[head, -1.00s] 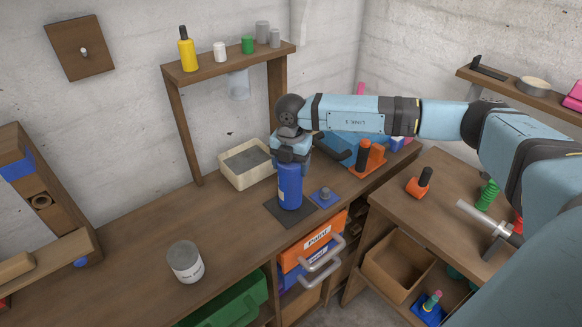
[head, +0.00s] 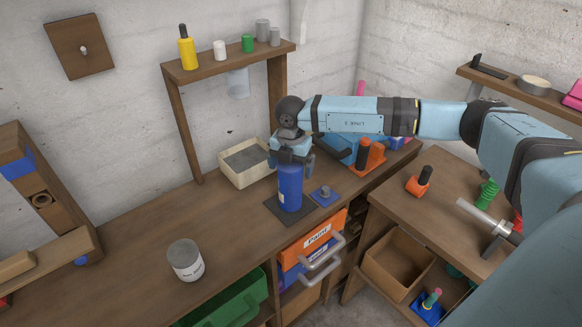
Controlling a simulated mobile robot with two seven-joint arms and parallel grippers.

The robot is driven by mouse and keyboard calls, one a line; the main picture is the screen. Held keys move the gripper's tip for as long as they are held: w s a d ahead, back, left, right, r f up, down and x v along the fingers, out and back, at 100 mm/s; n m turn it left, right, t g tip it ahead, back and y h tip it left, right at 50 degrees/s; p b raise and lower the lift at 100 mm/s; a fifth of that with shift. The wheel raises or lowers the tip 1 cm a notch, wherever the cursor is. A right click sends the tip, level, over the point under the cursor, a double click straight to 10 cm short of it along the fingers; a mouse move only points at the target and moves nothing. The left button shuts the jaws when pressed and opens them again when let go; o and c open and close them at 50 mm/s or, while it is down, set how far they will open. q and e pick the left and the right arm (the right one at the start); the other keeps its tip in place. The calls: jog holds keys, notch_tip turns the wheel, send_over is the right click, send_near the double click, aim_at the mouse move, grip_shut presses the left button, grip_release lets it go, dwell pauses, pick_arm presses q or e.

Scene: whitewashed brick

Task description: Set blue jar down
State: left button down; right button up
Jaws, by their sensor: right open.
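The blue jar (head: 290,188) stands upright on a dark square mat (head: 272,212) on the wooden bench. My right gripper (head: 291,160) is directly above the jar, pointing down, with its fingers apart around the jar's top. The fingers partly hide the top of the jar. My left gripper is not in view.
A cream bin (head: 238,176) stands behind the jar to the left. A small blue block (head: 325,196) and an orange tool (head: 367,160) are to its right. A grey can (head: 185,261) stands at the front left. Bench space between can and mat is clear.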

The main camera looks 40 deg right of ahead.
notch_tip(320, 180, up, 11)
jog(key=shift+f+b, duration=0.2)
jog(key=shift+b, duration=0.7)
jog(key=shift+a+r, duration=0.15)
jog(key=s+a+f+m+t+y, duration=0.15)
jog(key=s+a+y, duration=0.25)
jog(key=a+y, duration=0.45)
jog(key=s+a+f+t+y, duration=0.25)
jog(key=s+a+y, duration=0.2)
jog(key=a, duration=0.65)
jog(key=s+a+f+m+t+y, duration=0.1)
jog(key=s+a+f+t+y, duration=0.15)
jog(key=a+y, duration=0.6)
jog(key=s+d+f+m+t+h, duration=0.25)
jog(key=f+m+t+h, duration=0.25)
jog(key=f+m+h, duration=0.25)
jog(key=s+d+f+m+t+h, duration=0.2)
jog(key=d+f+m+t+h, duration=0.25)
jog(key=f+m+h, duration=0.3)
jog(key=s+d+f+m+g+h, duration=0.1)
jog(key=s+d+f+m+g, duration=0.1)
jog(key=s+f, duration=0.3)
jog(key=s+d+f+m+g+h, duration=0.1)
jog(key=s+f+m+g+h, duration=0.1)
jog(key=s+f, duration=0.3)
jog(key=shift+s+d+f+g, duration=0.4)
jog(key=shift+s+g, duration=0.2)
jog(key=shift+s, duration=0.25)
